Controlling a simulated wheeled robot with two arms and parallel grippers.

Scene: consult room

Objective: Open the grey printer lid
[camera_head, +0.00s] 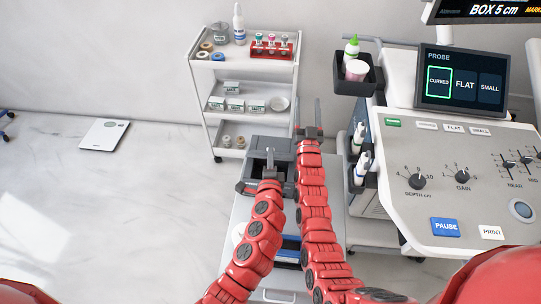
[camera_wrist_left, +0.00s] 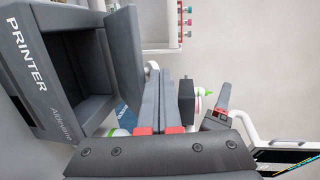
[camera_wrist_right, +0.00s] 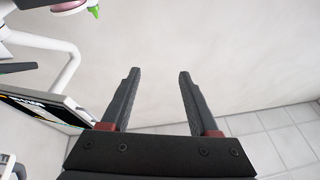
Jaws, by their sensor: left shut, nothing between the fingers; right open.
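The dark grey printer (camera_head: 284,186) sits on a cart, partly hidden behind my left gripper (camera_head: 270,160). In the left wrist view, the printer body (camera_wrist_left: 22,75) fills the left side, turned sideways, with its dark inside showing. Its grey lid (camera_wrist_left: 126,62) stands out from the body, raised at an angle. My left gripper (camera_wrist_left: 172,100) is shut and empty beside the lid; I cannot tell whether they touch. My right gripper (camera_head: 308,115) is open and empty, raised to the right of the printer; its two fingers also show in the right wrist view (camera_wrist_right: 157,90).
A white shelf cart (camera_head: 210,118) with bottles and boxes stands behind the printer. An ultrasound console (camera_head: 440,205) with a screen (camera_head: 463,80) and a dark holder (camera_head: 345,85) stands close on the right. A flat white scale (camera_head: 104,134) lies on the floor at left, where floor is clear.

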